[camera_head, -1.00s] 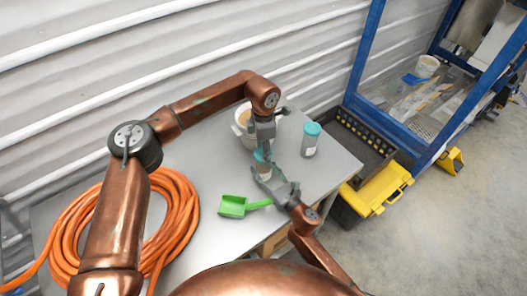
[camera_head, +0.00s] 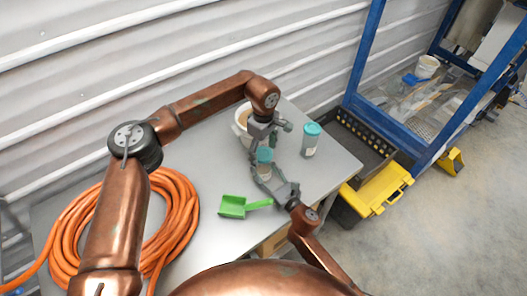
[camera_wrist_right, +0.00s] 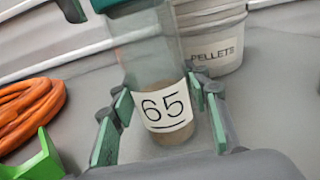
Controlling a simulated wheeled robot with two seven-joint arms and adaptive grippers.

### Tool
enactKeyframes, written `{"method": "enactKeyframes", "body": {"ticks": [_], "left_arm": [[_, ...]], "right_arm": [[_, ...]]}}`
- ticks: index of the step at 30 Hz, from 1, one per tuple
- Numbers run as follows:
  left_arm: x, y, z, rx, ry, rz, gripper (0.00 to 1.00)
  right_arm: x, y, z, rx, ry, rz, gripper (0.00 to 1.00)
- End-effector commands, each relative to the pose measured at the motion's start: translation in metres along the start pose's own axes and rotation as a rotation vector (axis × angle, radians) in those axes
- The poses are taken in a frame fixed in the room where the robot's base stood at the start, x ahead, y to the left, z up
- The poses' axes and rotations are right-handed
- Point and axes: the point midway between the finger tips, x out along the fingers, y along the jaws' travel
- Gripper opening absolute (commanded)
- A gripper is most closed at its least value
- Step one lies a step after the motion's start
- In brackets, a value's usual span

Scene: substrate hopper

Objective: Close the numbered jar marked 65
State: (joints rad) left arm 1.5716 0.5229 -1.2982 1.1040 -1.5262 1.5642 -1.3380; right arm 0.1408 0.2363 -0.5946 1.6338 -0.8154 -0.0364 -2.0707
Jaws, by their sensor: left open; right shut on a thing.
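The jar marked 65 (camera_wrist_right: 160,100) is clear with a white label and brownish contents low inside. It stands upright between the green-padded fingers of my right gripper (camera_wrist_right: 160,125), which is shut on it. Its teal lid (camera_head: 264,155) sits on top; whether it is fully tightened I cannot tell. The lid's lower part shows at the top of the right wrist view. My left gripper (camera_head: 268,130) is open just above the lid, fingers spread, holding nothing. My right gripper also shows in the head view (camera_head: 268,178), coming from the lower right.
A second teal-lidded jar (camera_head: 310,141) stands to the right. A white bucket (camera_wrist_right: 212,45) labelled PELLETS stands behind. A green scoop (camera_head: 233,206) lies in front, and a coiled orange hose (camera_head: 182,215) lies left. The grey table (camera_head: 208,165) is clear between hose and jars.

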Motion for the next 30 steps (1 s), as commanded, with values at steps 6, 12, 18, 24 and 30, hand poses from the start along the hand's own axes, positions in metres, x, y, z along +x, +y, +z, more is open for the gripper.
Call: {"method": "enactKeyframes", "body": {"ticks": [6,12,18,24,30], "left_arm": [[-0.002,0.0,0.001,0.0,-0.001,0.0,0.66],[-0.023,0.0,0.0,0.0,0.0,0.001,0.66],[-0.044,0.0,0.001,0.0,-0.001,-0.002,0.66],[-0.045,0.0,0.001,0.0,-0.002,-0.002,0.66],[-0.046,0.004,0.009,-0.007,-0.029,0.018,0.64]], "right_arm": [[0.0,-0.001,0.001,0.0,-0.001,-0.001,0.0],[0.0,-0.001,0.001,0.0,0.0,-0.001,0.0],[0.0,-0.001,0.001,0.0,0.0,-0.002,0.0],[0.0,-0.001,0.001,0.0,-0.001,-0.002,0.0],[0.0,-0.001,0.001,0.0,0.0,-0.001,0.0]]}}
